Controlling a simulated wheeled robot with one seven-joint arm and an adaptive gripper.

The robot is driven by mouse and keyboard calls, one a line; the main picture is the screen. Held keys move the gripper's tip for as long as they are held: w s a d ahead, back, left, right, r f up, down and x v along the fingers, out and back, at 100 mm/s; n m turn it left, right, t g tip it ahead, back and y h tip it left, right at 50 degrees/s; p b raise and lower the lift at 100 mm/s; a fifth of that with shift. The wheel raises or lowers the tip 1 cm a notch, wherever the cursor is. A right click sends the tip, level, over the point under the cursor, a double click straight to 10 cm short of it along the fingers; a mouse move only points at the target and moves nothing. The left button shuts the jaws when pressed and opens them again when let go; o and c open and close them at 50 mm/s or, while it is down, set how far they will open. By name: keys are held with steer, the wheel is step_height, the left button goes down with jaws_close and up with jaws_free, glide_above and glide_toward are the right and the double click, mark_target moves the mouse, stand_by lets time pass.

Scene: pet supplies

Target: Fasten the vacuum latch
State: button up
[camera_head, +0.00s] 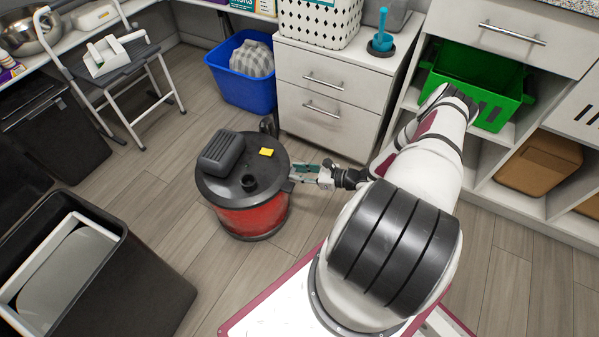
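The vacuum (248,218) is a red drum with a dark grey lid (232,185). It stands upright on the floor left of my arm. The lid carries a grey handle, a round black port and a small yellow piece (266,152). My gripper (296,174) reaches in from the right at the lid's right edge, close to or touching it. The latch cannot be made out; the gripper seems to cover that part of the rim. The fingers are too small here to tell whether they are open or shut.
A white drawer cabinet (335,98) and a blue bin (242,75) stand behind the vacuum. A large black bin (120,275) is at the front left. A step stool (112,75) is at the back left. Floor left of the vacuum is clear.

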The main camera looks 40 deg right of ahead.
steer(key=o, duration=0.4)
steer(key=shift+d, duration=0.1)
steer(key=shift+f+b, duration=0.15)
steer(key=shift+b, duration=0.15)
